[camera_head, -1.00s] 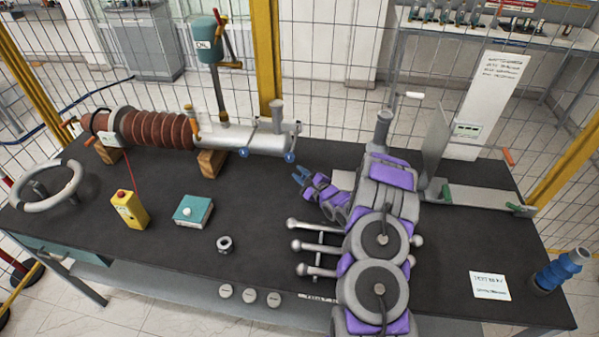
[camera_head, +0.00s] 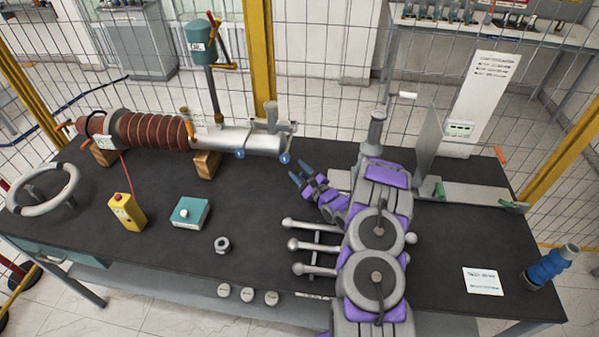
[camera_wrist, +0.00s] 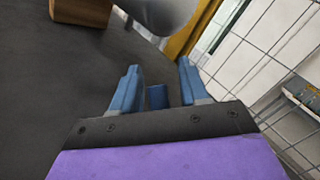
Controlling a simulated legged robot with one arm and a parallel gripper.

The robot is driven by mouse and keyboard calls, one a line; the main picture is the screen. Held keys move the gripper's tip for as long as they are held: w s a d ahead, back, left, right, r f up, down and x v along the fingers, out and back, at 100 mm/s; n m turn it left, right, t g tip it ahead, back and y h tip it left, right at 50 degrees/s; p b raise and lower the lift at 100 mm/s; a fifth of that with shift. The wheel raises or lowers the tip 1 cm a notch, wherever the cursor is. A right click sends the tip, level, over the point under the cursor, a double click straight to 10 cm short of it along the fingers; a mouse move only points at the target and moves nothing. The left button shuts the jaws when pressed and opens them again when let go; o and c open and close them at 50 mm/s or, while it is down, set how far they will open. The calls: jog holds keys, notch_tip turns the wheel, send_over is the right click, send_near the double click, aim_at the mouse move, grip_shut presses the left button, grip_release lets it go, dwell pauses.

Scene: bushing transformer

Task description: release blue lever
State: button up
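Two small blue round parts, which look like the blue levers, sit on the underside of the grey metal cylinder (camera_head: 240,139). One is at mid-length (camera_head: 240,154); the other is at the right end (camera_head: 285,158). My gripper (camera_head: 297,175) has blue fingers and is just below and right of the right-end blue part, apart from it. In the wrist view the fingers (camera_wrist: 157,80) are spread with a gap. A short blue piece shows low between them; I cannot tell whether it belongs to the gripper. The cylinder's end (camera_wrist: 160,12) shows blurred above, with no blue lever clear there.
A wooden block (camera_head: 206,164) supports the cylinder. A red-brown ribbed bushing (camera_head: 153,131) adjoins it on the left. A teal box (camera_head: 190,212) and a yellow box (camera_head: 127,211) are left. Wire fencing closes the back.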

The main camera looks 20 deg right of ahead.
jog(key=shift+r, duration=0.15)
jog(key=shift+r, duration=0.25)
jog(key=r, duration=0.1)
jog(key=s+r+p, duration=0.1)
jog(key=r, duration=0.1)
jog(key=s+a+r+p, duration=0.1)
jog(key=s+a, duration=0.3)
jog(key=s, duration=1)
jog(key=shift+s+a, duration=0.15)
jog(key=shift+a, duration=0.05)
